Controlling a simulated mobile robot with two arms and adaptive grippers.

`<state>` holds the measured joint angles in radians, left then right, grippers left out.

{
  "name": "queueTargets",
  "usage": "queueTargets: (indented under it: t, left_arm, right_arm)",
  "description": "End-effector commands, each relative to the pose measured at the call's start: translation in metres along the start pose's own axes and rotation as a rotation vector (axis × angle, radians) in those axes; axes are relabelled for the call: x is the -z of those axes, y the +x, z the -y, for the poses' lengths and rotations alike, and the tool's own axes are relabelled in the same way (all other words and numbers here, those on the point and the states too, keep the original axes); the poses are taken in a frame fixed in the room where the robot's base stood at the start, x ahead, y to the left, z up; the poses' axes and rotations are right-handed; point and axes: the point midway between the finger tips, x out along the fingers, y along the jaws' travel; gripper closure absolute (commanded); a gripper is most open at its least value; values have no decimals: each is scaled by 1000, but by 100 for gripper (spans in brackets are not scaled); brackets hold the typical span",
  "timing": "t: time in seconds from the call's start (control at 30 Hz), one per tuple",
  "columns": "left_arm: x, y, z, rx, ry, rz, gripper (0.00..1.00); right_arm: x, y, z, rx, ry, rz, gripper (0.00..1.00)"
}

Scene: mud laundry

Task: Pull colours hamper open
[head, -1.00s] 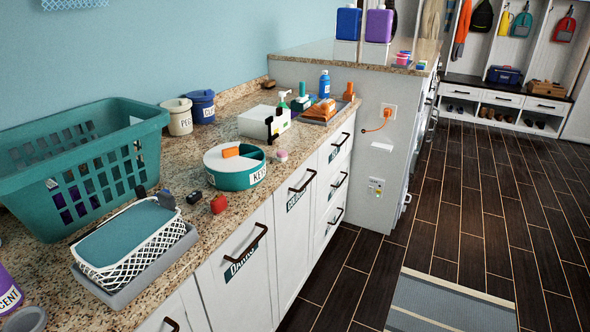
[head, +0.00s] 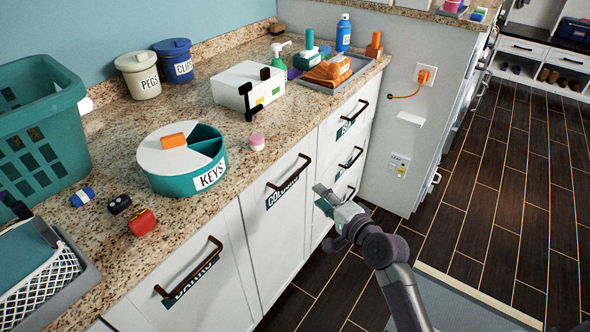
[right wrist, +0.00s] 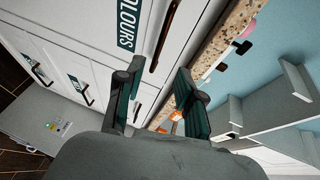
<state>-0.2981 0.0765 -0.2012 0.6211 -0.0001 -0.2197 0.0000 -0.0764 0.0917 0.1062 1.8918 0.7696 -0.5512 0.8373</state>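The colours hamper (head: 278,235) is a white tilt-out front under the counter, flush with its neighbours and closed. Its dark bar handle (head: 289,173) runs across the top, with a teal COLOURS label (head: 283,193) just below. In the right wrist view the label (right wrist: 129,24) and the dark handle (right wrist: 164,36) lie beyond the fingertips. My right gripper (head: 326,200) is to the right of the handle and a little lower, apart from it. In the right wrist view its two fingers (right wrist: 160,88) are spread with nothing between them. My left gripper is not in view.
A second front with a handle (head: 190,268) is at left, and a stack of drawers (head: 345,140) is at right. The granite counter (head: 245,140) above holds a round KEYS container (head: 180,158), a white box (head: 247,86) and several small things. Dark floor (head: 480,200) is open at right.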

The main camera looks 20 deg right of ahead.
Motion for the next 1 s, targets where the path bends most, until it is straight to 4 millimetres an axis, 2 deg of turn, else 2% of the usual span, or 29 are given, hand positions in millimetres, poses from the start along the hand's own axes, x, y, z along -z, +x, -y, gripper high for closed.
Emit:
queueTargets:
  t: [0.23,0.4,0.6,0.8,1.0]
  left_arm:
    - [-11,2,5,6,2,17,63]
    - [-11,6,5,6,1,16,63]
    - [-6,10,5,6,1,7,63]
    - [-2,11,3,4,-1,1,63]
    - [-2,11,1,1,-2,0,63]
  right_arm:
    - [0,47,0,0,0,0,63]
    - [0,84,-1,-1,-1,1,63]
    - [-1,116,-2,-2,-3,1,63]
    - [0,129,-1,-2,-3,0,63]
    - [0,131,-1,-3,-3,0,63]
